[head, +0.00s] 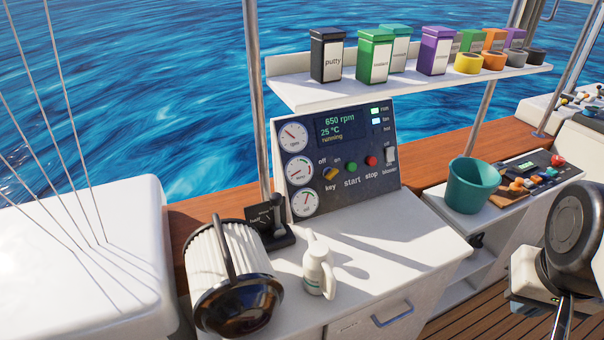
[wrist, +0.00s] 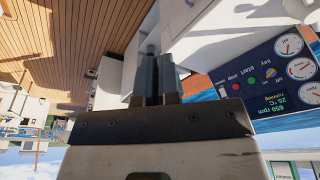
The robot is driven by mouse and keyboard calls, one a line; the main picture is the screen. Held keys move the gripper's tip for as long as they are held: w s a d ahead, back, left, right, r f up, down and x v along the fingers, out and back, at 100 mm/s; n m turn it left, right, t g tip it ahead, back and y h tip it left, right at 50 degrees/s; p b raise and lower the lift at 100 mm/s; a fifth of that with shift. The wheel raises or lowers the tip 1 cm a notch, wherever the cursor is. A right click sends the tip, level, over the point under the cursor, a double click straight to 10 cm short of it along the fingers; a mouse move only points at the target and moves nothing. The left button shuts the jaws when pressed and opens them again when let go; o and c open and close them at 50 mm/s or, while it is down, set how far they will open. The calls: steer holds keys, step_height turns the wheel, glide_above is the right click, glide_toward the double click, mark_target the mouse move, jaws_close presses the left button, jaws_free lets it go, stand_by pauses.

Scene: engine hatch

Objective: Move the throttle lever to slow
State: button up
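The throttle lever (head: 278,213) appears to be the short dark lever with a rounded knob on a small black base, left of the engine panel on the white counter in the head view. A black plate (head: 259,214) with small white markings stands behind it; I cannot read its marks, so the lever's setting is unclear. My gripper (wrist: 156,58) shows in the wrist view with its two dark fingers side by side, shut and empty. It is away from the lever, which I cannot make out in the wrist view.
The engine panel (head: 338,155) reads 650 rpm, 25 °C, running. A shelf (head: 410,88) with boxes overhangs; a teal bucket (head: 471,187) stands further right.

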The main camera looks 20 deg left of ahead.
steer(key=o, duration=0.4)
steer(key=shift+w+a, duration=0.1)
steer(key=shift+w, duration=0.05)
steer(key=o, duration=0.3)
steer(key=shift+w+a, duration=0.2)
steer(key=shift+w, duration=0.05)
steer(key=shift+o, duration=1.2)
steer(key=w+a+f+n+g, duration=0.1)
steer(key=w+a+n, duration=0.2)
steer(key=w+a, duration=0.5)
steer(key=shift+n+g, duration=0.3)
steer(key=n+g+h, duration=0.2)
steer(key=n+h, duration=0.2)
steer(key=n, duration=0.8)
glide_toward(272, 194)
steer(key=x, duration=0.5)
steer(key=shift+f, duration=0.35)
steer(key=shift+d, duration=0.1)
